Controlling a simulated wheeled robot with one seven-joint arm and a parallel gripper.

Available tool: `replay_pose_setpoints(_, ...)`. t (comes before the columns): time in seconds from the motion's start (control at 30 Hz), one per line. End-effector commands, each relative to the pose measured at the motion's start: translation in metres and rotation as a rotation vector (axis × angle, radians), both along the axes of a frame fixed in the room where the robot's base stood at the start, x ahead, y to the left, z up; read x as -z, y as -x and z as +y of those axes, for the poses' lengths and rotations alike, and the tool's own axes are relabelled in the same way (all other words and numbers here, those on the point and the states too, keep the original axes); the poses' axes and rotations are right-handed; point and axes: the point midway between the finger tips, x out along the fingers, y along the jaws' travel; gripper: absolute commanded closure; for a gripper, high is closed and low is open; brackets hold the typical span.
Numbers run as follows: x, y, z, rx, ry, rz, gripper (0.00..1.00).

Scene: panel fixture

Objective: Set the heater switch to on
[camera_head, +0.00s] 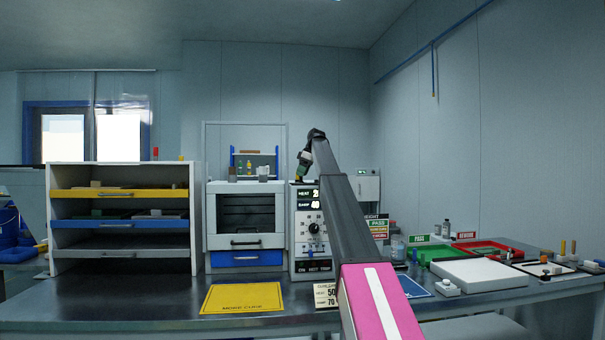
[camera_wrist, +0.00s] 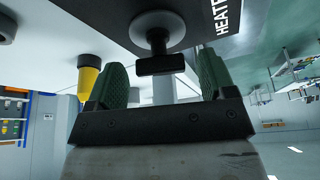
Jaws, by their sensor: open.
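The heater switch (camera_wrist: 160,64) shows in the wrist view as a black bar on a short stem, set in a round grey base beside a black label (camera_wrist: 228,14) reading "HEATE", its end cut off. My gripper (camera_wrist: 161,72) is open, its green fingers on the left and right of the bar, with gaps visible on both sides. Contact is not visible. In the head view, my gripper (camera_head: 302,172) is at the top of the control panel (camera_head: 299,236). My arm covers part of the panel, and the switch cannot be made out there.
The panel has displays, a dial (camera_head: 314,228) and lower labels. A white oven-like unit (camera_head: 245,215) stands to its left, by a drawer shelf (camera_head: 120,167). A yellow mat (camera_head: 243,298) lies in front. A yellow-and-black part (camera_wrist: 89,77) shows left of the fingers.

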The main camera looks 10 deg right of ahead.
Motion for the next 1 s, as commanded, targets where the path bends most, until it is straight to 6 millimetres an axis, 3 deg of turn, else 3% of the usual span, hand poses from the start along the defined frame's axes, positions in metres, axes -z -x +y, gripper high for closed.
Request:
replay_pose_setpoints(0.13, -0.0004, -0.0001, -0.0001, 0.000, 0.000, 0.000, 0.23)
replay_pose_setpoints(0.17, -0.0004, -0.0001, -0.0001, 0.000, 0.000, 0.000, 0.30)
replay_pose_setpoints(0.3, -0.0006, -0.0001, -0.0001, 0.000, 0.000, 0.000, 0.73)
replay_pose_setpoints(0.67, -0.0008, 0.0009, 0.0002, 0.035, 0.000, -0.001, 0.73)
replay_pose_setpoints(1.0, -0.0009, 0.0032, 0.0014, 0.252, 0.000, -0.002, 0.73)
